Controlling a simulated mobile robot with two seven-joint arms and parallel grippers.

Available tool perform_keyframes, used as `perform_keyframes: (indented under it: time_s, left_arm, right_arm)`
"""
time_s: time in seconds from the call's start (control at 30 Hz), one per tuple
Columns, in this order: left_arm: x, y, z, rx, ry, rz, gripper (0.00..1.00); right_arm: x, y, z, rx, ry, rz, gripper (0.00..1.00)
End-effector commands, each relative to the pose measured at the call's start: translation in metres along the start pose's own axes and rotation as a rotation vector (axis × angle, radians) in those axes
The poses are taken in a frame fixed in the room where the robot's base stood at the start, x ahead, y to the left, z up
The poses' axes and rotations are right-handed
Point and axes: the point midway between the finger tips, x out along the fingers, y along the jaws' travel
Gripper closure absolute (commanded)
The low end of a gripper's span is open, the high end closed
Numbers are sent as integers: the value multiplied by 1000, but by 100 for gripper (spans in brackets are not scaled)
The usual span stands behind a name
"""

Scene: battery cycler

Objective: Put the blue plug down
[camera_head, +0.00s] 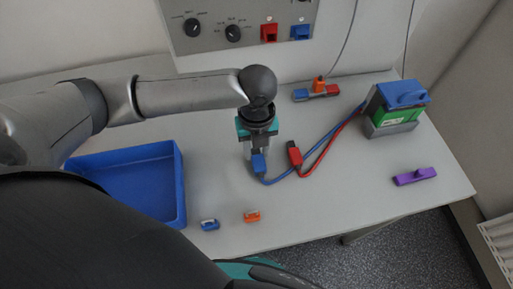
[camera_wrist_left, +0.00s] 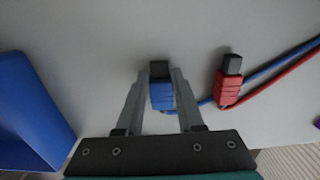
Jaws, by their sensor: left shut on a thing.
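My left gripper (camera_head: 259,152) is shut on the blue plug (camera_head: 259,164), low over the table's middle. In the left wrist view the blue plug (camera_wrist_left: 162,94) sits between the two fingers (camera_wrist_left: 161,85), its dark end pointing away from the wrist. Its blue cable runs to the right. I cannot tell whether the plug touches the table. A red plug (camera_head: 295,155) with a red cable lies just to the right; it also shows in the left wrist view (camera_wrist_left: 229,84). My right gripper is not in view.
A green battery (camera_head: 395,112) with a blue top stands at the right, with both cables leading to it. A blue tray (camera_head: 180,190) is at the left. Small blue (camera_head: 210,225) and orange (camera_head: 252,216) pieces lie near the front edge. A purple piece (camera_head: 414,176) lies right. A control panel (camera_head: 240,12) stands behind.

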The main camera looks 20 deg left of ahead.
Motion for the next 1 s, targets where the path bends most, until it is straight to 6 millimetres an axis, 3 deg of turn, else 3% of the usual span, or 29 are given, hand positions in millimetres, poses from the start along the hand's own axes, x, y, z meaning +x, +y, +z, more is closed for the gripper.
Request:
perform_keyframes:
  time_s: [0.13, 0.17, 0.4, 0.73, 0.87, 1.0]
  left_arm:
    - [3, 0, 0, -1, 1, 1, 100]
    - [3, 0, 0, -1, 1, 1, 62]
    - [3, 0, 0, -1, 1, 1, 35]
    - [-1, 0, 0, 0, -1, -1, 34]
    - [-18, -1, 1, 0, -2, -2, 34]
    - [-49, -1, 1, 0, -2, -3, 34]
  right_arm:
    - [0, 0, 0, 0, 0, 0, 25]
    - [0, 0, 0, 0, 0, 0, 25]
    - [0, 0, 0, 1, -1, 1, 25]
    - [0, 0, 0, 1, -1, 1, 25]
    - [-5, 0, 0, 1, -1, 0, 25]
    - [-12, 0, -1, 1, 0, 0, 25]
